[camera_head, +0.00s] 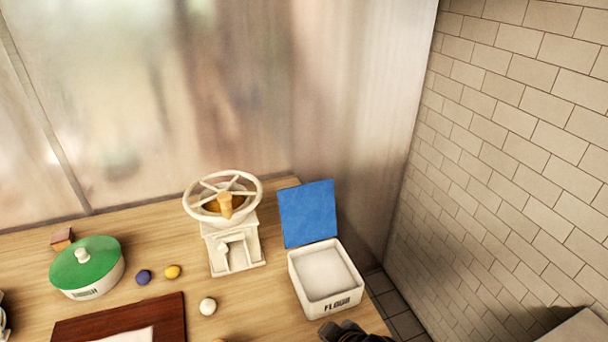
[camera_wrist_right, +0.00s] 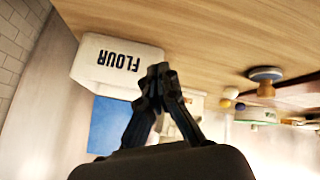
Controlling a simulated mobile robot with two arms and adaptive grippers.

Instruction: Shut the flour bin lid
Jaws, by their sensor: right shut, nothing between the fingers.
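The flour bin (camera_head: 326,279) is a white square box marked FLOUR, standing near the right edge of the wooden counter. Its blue lid (camera_head: 308,213) stands open and upright at the back of the bin, showing the white inside. My right gripper (camera_head: 343,331) shows at the bottom edge of the head view, just in front of the bin. In the right wrist view my right gripper (camera_wrist_right: 160,72) is shut and empty, with the flour bin (camera_wrist_right: 115,62) beside its fingertips and the blue lid (camera_wrist_right: 112,125) behind. I cannot tell whether it touches the bin.
A white grinder with a wheel (camera_head: 235,247) stands left of the bin. A green-lidded round container (camera_head: 88,266), several small balls and a dark red board (camera_head: 120,320) lie further left. A tiled wall (camera_head: 520,150) rises on the right, beyond the counter's edge.

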